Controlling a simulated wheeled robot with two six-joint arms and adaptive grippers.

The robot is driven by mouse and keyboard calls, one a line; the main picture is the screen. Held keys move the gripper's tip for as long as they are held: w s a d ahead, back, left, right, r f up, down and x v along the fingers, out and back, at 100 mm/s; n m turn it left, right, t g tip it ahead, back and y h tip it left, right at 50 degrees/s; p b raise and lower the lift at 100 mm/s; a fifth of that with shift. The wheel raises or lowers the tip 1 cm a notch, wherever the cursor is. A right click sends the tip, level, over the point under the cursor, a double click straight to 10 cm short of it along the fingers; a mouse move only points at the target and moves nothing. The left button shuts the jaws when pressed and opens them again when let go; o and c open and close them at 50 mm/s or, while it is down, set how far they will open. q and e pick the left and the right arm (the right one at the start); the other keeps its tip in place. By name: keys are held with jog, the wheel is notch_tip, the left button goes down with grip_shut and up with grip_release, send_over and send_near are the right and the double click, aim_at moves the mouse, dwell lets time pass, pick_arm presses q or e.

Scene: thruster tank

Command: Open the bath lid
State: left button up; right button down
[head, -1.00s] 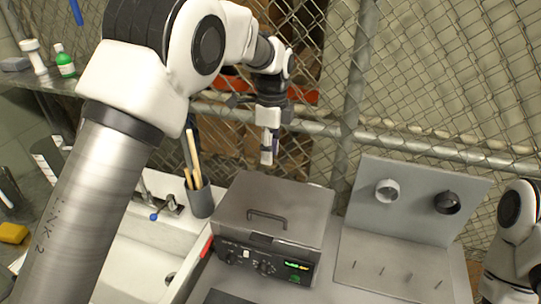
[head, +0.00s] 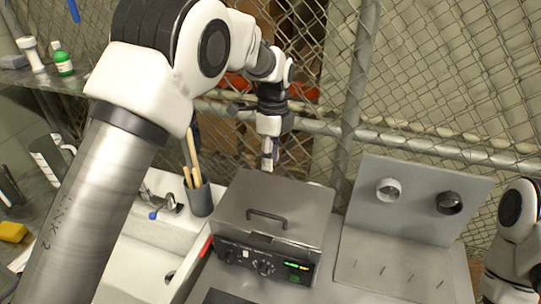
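The bath is a grey metal box with a dark front panel (head: 262,262) carrying knobs and a lit green display. Its flat lid (head: 290,204) is shut and has a dark bar handle (head: 267,217) near the front edge. My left gripper (head: 268,163) hangs pointing down behind the lid's back left part, apart from the handle. It is small and seen edge-on, so I cannot tell whether its fingers are open. My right arm shows at the right edge, but its gripper is out of view.
A grey holder (head: 200,198) with wooden-handled tools stands left of the bath, by a white sink (head: 135,262). At right is a metal panel (head: 420,200) with two round fittings and several pegs before it. A chain-link fence (head: 440,80) stands behind.

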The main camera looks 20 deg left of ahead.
pick_arm(q)
jog(key=shift+s, duration=0.1)
notch_tip(320, 180, up, 12)
jog(key=w, duration=0.1)
jog(key=shift+w, duration=0.2)
